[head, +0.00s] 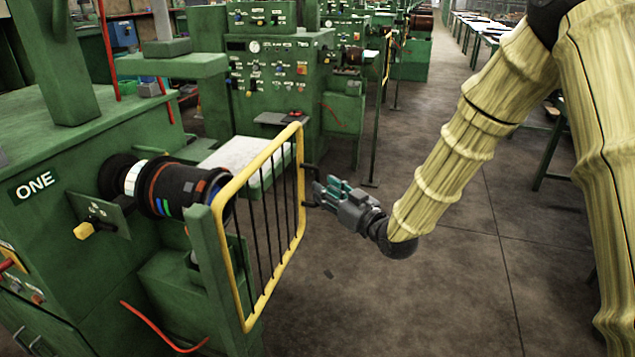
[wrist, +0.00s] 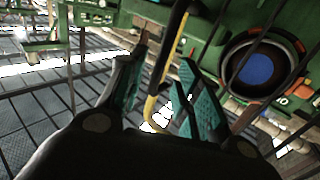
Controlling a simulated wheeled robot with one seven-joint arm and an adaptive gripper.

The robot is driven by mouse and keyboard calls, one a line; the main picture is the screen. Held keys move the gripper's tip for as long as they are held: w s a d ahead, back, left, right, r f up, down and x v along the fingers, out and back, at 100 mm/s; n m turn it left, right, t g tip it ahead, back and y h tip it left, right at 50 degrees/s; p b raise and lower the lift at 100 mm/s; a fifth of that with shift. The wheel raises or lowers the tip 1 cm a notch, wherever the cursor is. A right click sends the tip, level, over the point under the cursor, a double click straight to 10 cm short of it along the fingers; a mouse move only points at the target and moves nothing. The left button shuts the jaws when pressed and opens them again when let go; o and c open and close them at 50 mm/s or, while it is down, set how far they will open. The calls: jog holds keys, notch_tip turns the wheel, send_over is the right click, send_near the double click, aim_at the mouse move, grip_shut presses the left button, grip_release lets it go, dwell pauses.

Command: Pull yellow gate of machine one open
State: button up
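Machine one is the green machine (head: 62,225) at left in the head view, with a "ONE" plate (head: 34,186). Its gate (head: 275,294) has a yellow tube frame and thin black bars. The near side meets a green post (head: 207,255); the far side carries a dark handle (head: 309,171). My gripper (head: 322,190) is at that far side, beside the handle. In the wrist view my gripper (wrist: 160,85) has its two teal fingers apart. The yellow frame (wrist: 165,72) shows between or just beyond them. I cannot tell whether they touch the handle.
A spindle with dark, colour-banded sleeves (head: 172,186) sticks out of machine one behind the gate. Another green machine (head: 275,85) stands farther back. The grey floor (head: 450,285) right of the gate is clear. Tables (head: 490,30) line the right.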

jog(key=shift+p+x, duration=0.3)
jog(key=shift+x, duration=2)
jog(key=shift+c, duration=0.4)
grip_shut()
